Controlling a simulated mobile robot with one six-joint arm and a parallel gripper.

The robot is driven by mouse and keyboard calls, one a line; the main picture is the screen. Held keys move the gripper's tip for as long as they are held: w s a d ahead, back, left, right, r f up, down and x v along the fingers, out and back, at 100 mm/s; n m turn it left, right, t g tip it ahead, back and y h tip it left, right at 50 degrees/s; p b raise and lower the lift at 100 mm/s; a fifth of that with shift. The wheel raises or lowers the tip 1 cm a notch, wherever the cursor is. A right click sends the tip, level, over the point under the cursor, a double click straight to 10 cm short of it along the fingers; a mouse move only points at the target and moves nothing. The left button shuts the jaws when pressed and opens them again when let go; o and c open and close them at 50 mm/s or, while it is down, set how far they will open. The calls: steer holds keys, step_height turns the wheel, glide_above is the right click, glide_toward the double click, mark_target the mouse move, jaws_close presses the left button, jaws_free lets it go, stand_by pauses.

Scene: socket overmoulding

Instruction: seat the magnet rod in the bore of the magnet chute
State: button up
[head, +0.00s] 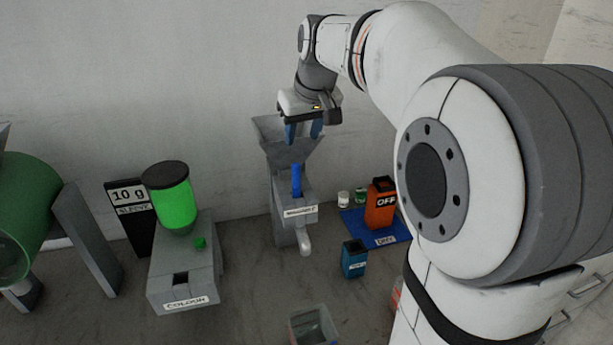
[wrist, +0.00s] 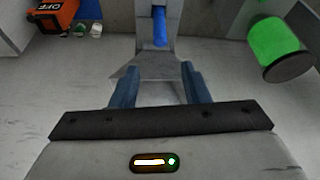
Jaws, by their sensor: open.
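The magnet rod (head: 296,180) is a blue rod standing upright at the front of the grey magnet chute (head: 279,212), below its flared hopper. Its lower end goes out of sight behind the labelled block, so its depth in the bore cannot be told. In the wrist view the blue rod (wrist: 160,27) shows at the top centre, beyond the grey hopper (wrist: 160,66). My gripper (head: 303,135) is above the hopper, its blue fingers apart and pointing down. In the wrist view the open fingers (wrist: 160,85) have nothing between them, and the rod is clear of them.
A grey colour dispenser (head: 183,270) with a green container (head: 171,200) stands left of the chute. An orange OFF box (head: 380,203) on a blue mat (head: 352,224) and a small blue container (head: 354,260) stand right. An open clear bin (head: 313,325) is in front.

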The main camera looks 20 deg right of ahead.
steer(key=s+f, duration=0.4)
steer(key=s, duration=0.4)
steer(key=s+a+f+m, duration=0.1)
steer(key=s+f, duration=0.4)
steer(key=s, duration=0.3)
steer(key=s+f+m+g, duration=0.1)
steer(key=s+f, duration=0.3)
steer(key=s, duration=0.4)
steer(key=shift+s+a+f+h, duration=0.15)
steer(key=shift+a+f+h, duration=0.15)
steer(key=shift+a+h, duration=0.1)
